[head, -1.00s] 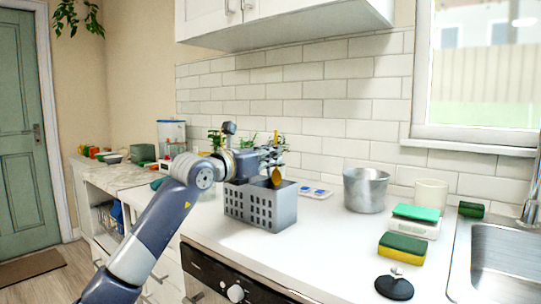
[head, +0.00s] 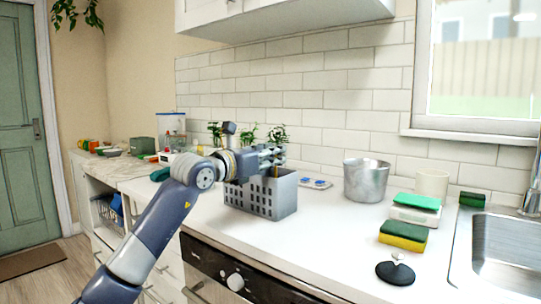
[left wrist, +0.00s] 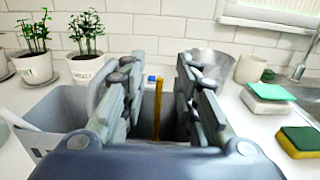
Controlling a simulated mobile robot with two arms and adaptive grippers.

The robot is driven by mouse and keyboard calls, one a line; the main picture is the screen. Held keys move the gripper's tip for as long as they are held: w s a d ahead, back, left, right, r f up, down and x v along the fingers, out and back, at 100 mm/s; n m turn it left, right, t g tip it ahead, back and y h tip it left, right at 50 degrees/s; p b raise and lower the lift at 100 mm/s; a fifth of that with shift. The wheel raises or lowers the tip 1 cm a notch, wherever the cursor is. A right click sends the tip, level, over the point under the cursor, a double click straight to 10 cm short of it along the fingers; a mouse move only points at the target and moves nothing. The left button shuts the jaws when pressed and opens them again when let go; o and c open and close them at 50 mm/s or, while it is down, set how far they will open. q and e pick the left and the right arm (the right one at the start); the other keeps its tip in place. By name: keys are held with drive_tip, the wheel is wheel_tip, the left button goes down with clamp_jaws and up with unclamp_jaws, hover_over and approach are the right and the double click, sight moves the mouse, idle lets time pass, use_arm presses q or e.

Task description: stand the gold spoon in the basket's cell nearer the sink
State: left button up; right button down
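The grey basket (head: 268,200) with slotted sides stands on the white counter. The gold spoon (left wrist: 158,108) stands about upright in it, handle up, in what looks like the cell on the sink side; its lower end is hidden inside. In the head view only a bit of its handle (head: 276,171) shows. My left gripper (head: 272,157) is over the basket. In the left wrist view its fingers (left wrist: 158,85) are spread wide, with the handle between them and a gap on both sides. The sink (head: 505,255) is at the far right. My right gripper is not in view.
Behind the basket are potted plants (left wrist: 85,62) and a small blue-and-white packet (head: 316,183). To the right stand a metal pot (head: 366,181), a cream cup (head: 432,184), a sponge (head: 403,237) and a black stopper (head: 395,272). The counter in front of the pot is clear.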

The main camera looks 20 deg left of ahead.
use_arm(q)
drive_tip(key=shift+s, duration=0.1)
drive_tip(key=v, duration=1.1)
drive_tip(key=shift+s+a, duration=0.15)
drive_tip(key=shift+s, duration=0.25)
idle(0.6)
